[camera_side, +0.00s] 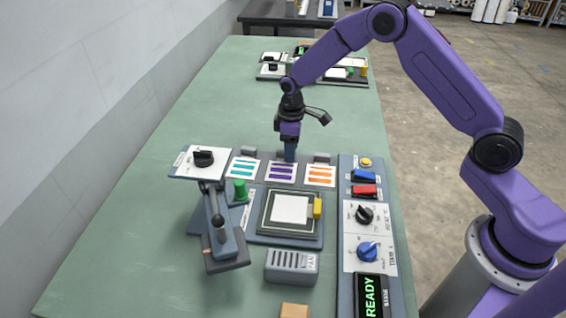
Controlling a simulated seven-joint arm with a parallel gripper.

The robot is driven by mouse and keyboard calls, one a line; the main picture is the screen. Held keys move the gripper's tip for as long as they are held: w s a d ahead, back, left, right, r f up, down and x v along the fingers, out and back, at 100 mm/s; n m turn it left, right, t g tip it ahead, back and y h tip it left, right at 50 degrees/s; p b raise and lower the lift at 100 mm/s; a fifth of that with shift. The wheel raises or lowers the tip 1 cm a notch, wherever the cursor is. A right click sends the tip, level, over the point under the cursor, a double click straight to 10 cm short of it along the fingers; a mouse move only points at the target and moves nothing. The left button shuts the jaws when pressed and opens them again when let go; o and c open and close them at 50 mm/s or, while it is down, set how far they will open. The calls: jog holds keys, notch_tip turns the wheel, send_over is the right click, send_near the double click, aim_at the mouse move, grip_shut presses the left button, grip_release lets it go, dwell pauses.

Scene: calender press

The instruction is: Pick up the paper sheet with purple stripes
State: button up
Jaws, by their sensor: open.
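The paper sheet with purple stripes (281,173) lies flat in the middle of a row of three sheets on the green table. My gripper (289,158) points down just above the far edge of this sheet. It is open, and nothing shows between its fingers. The fingertips look very near the sheet's far edge, but I cannot tell whether they touch it. A small grey block (273,154) stands behind the sheet, partly hidden by my gripper.
A teal-striped sheet (243,168) lies left and an orange-striped sheet (320,175) right. In front are a press plate with a white pad (290,209), a green knob (240,190), a lever (220,228), a vented grey box (291,265) and a control panel (348,215). The table's left side is clear.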

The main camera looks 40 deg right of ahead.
jog(key=shift+f, duration=0.25)
grip_shut()
jog(key=shift+r, duration=0.15)
